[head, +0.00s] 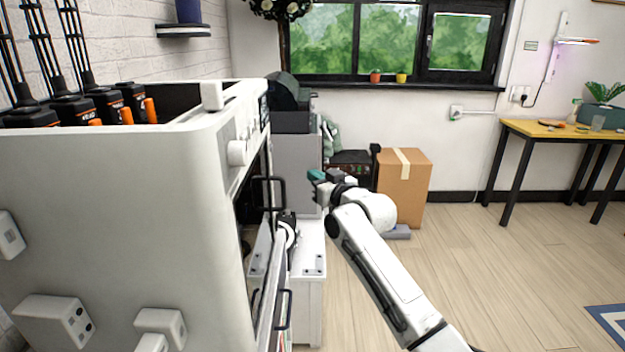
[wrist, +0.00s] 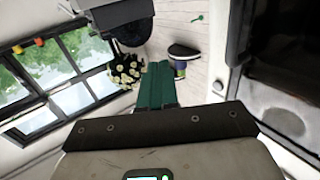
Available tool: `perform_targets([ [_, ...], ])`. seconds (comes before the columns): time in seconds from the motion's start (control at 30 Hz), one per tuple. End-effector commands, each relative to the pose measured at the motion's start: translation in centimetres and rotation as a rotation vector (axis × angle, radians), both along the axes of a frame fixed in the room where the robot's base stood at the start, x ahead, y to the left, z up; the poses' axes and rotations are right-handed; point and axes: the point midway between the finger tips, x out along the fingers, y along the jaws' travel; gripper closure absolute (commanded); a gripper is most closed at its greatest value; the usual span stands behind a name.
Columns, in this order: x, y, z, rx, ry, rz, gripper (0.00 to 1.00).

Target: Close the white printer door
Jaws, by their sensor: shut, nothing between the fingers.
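The large white printer (head: 130,205) fills the left of the head view. Its front faces right and shows at a steep angle. The printer door (head: 266,265) shows nearly edge-on there, with a black handle (head: 277,194) at the front; how far it stands open is hard to tell. In the wrist view a white frame around a dark panel (wrist: 290,75) at the right looks like part of the printer. My gripper (head: 316,179) is in the air to the right of the printer front, apart from the handle. Its teal fingers (wrist: 157,85) are shut together and empty.
A cardboard box (head: 404,190) stands on the floor behind my arm. A low white cabinet (head: 311,275) stands beyond the printer front. A yellow-topped table (head: 555,130) is at the right wall. The wooden floor (head: 480,265) on the right is clear.

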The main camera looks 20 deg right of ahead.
Motion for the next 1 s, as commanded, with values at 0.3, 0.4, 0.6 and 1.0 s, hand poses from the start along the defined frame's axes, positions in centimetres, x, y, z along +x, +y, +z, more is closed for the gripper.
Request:
perform_targets([
  [0.3,-0.5,-4.7,-0.1,-0.001,-0.001,-0.001,1.00],
  [0.4,-0.7,-6.2,-0.1,-0.002,-0.001,0.000,1.00],
  [0.6,-0.9,-8.2,0.0,-0.001,0.000,0.002,1.00],
  [1.0,-3.0,-4.9,-3.9,0.017,0.089,0.049,1.00],
])
